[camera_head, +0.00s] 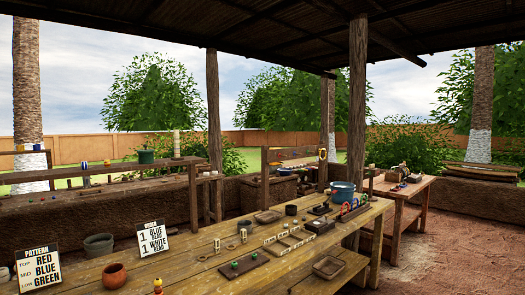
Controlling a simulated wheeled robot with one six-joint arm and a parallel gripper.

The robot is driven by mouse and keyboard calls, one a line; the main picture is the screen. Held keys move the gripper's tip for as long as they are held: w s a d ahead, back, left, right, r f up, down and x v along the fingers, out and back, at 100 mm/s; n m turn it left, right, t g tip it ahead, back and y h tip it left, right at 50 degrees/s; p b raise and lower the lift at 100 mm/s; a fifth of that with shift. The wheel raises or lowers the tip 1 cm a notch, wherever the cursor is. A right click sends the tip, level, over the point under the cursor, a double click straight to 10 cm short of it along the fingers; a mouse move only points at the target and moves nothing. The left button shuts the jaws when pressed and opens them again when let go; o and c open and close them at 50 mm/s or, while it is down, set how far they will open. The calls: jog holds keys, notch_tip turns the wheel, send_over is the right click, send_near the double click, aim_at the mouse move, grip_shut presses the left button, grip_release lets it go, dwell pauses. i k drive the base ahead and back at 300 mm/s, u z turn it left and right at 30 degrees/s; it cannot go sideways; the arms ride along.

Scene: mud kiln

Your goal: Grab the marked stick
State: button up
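My gripper is not in view. I cannot pick out the marked stick for certain. A small upright piece with yellow and red beads (158,285) stands at the near front edge of the long wooden table (195,270), cut off by the frame's bottom. A dark rack (354,210) with several coloured pieces stands at the table's far right end. A pale slotted wooden tray (289,243) lies mid-table. Details on these pieces are too small to read.
A pattern sign (39,268), a bead-count sign (152,239), a clay pot (115,275) and a grey pot (99,244) stand at left. A blue pot (343,191) is at the far end. A wooden post (357,100) rises behind. Brick floor (450,250) at right is clear.

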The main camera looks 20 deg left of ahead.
aim_at(177, 156)
jog(key=z, duration=0.25)
jog(key=i, duration=1.5)
jog(key=u, duration=1.35)
jog(key=i, duration=0.85)
jog(key=u, duration=1)
